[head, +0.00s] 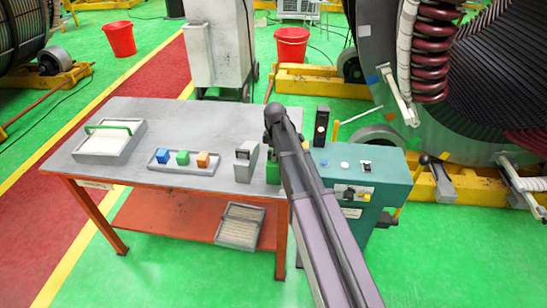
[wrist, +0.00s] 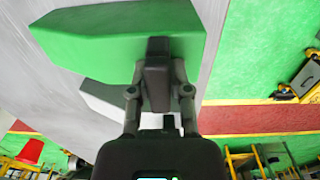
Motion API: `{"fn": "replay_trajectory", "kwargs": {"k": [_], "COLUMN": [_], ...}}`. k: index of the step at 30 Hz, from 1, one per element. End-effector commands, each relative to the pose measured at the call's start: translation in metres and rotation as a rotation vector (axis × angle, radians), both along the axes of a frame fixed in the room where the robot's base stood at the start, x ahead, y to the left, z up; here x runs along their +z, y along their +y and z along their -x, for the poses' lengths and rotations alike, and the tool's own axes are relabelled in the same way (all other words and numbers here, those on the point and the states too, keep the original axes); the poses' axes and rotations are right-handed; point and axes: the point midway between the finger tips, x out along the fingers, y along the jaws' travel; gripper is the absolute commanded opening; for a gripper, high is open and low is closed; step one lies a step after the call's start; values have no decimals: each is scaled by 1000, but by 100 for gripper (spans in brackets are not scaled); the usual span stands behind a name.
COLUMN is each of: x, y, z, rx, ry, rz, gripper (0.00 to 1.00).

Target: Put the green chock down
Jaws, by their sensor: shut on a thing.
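The green chock (wrist: 95,40) is a wedge-shaped block that fills the upper part of the wrist view. My gripper (wrist: 158,65) is shut on it near its right end. In the head view only a small part of the green chock (head: 272,170) shows, at the right end of the grey table (head: 130,112). My arm hides the rest of it and the fingers there. I cannot tell whether its underside touches the tabletop. A grey chock (head: 246,160) stands upright just left of it and also shows pale in the wrist view (wrist: 108,102).
A tray with blue, green and orange blocks (head: 180,168) and a grey box with a green handle (head: 110,145) stand left on the table. A teal control cabinet (head: 375,165) adjoins the table's right end. The back middle of the tabletop is clear.

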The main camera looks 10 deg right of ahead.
Motion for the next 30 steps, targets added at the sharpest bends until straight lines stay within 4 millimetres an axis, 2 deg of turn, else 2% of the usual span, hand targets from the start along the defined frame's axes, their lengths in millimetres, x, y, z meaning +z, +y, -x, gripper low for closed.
{"fn": "replay_trajectory", "kwargs": {"k": [11, 12, 15, 30], "x": [-3, -3, -2, 0], "y": [-1, -1, -1, -1], "z": [0, 0, 0, 0], "rx": [-1, -1, -1, -2], "ry": [-1, 0, 0, 0], "rz": [0, 0, 0, 0], "gripper": [0, 28, 58, 60]}}
